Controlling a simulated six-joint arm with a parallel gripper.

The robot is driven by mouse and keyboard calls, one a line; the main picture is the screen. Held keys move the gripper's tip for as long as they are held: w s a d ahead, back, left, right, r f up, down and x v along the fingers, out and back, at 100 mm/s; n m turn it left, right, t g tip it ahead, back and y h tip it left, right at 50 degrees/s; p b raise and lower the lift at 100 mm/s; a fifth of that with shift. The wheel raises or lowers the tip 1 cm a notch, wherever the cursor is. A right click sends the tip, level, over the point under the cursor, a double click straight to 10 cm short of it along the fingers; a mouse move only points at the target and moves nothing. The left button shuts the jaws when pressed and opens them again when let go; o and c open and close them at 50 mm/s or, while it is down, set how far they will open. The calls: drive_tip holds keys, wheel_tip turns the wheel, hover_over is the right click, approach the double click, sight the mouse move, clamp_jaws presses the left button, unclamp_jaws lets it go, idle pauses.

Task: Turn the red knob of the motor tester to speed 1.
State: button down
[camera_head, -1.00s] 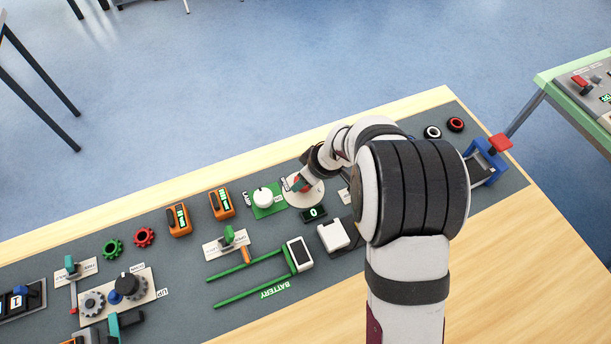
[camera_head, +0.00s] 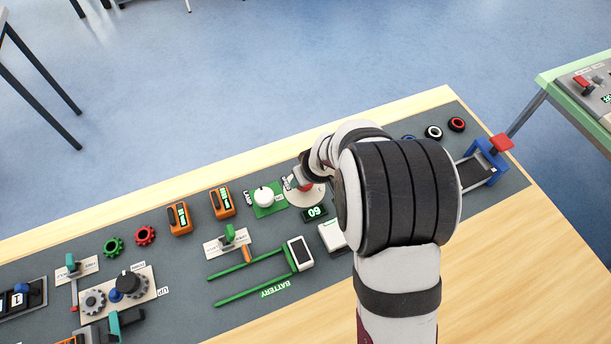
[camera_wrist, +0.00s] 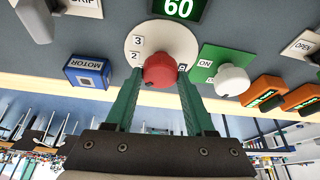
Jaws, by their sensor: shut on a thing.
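The red knob (camera_wrist: 160,70) sits on a round white dial plate (camera_wrist: 135,43) in the wrist view. My gripper (camera_wrist: 158,80) is shut on the knob, with a green finger on each side of it. The marks 3 and 2 show left of the knob, and a small part-hidden mark shows at its right. No mark 1 can be read. The green display (camera_wrist: 180,9) above the dial reads 60. In the head view the display (camera_head: 315,213) stands beside the dial plate (camera_head: 312,201), which my wrist partly covers.
A blue MOTOR block (camera_wrist: 87,73) lies left of the dial. A green lamp switch with a white knob (camera_wrist: 232,80) stands close on its right. Orange blocks (camera_head: 222,203) and a battery slider (camera_head: 300,253) are near. My arm hides part of the bench.

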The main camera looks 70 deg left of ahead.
drive_tip(key=shift+c, duration=1.3)
unclamp_jaws()
drive_tip(key=v, duration=1.5)
drive_tip(key=shift+r, duration=0.4)
